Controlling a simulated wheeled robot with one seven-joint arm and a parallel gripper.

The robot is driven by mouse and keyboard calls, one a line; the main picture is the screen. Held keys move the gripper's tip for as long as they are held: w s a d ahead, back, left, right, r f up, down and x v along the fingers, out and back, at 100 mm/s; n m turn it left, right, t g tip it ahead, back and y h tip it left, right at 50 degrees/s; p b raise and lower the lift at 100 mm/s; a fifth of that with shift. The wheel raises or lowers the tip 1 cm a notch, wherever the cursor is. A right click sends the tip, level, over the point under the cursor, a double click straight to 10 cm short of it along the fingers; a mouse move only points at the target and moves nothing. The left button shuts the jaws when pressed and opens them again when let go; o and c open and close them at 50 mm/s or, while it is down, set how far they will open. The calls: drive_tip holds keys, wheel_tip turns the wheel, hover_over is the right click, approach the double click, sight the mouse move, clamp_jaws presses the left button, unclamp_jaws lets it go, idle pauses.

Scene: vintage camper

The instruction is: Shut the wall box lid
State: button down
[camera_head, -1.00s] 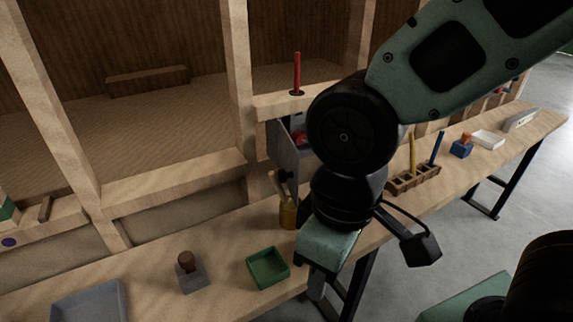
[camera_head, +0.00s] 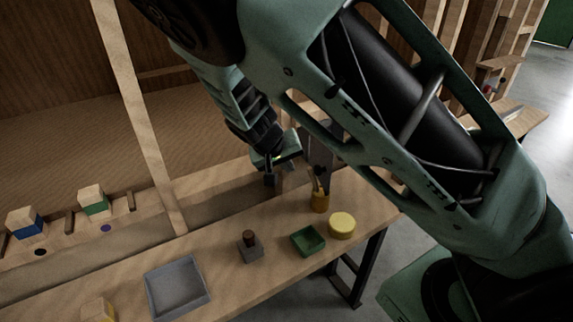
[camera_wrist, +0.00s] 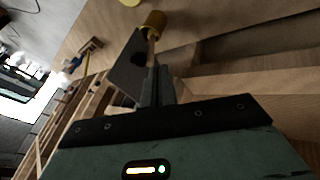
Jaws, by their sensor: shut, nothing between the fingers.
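The wall box's grey lid (camera_head: 321,145) shows as an upright panel beside my gripper in the head view; most of the box is hidden behind my arm. In the wrist view the lid (camera_wrist: 128,66) stands just left of the fingers as a dark grey plate. It appears swung open. My gripper (camera_head: 279,182) is shut and empty, left of the lid in the head view. Its fingers (camera_wrist: 155,88) show close alongside the plate in the wrist view. I cannot tell whether they touch it.
A wooden wall post (camera_head: 140,115) stands left of my gripper.

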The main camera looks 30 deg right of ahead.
drive_tip(key=w+r, duration=0.2)
drive_tip(key=p, duration=0.4)
approach(315, 172)
drive_tip(key=shift+t+h, duration=0.3)
drive_tip(key=f, duration=0.2)
drive_tip(key=w+f, duration=0.1)
drive_tip(key=f, duration=0.1)
drive_tip(key=shift+d, duration=0.4)
drive_tip(key=shift+s+d+f, duration=0.15)
drive_tip(key=shift+d+f, duration=0.05)
drive_tip(key=shift+d, duration=0.45)
drive_tip(key=shift+d, duration=0.1)
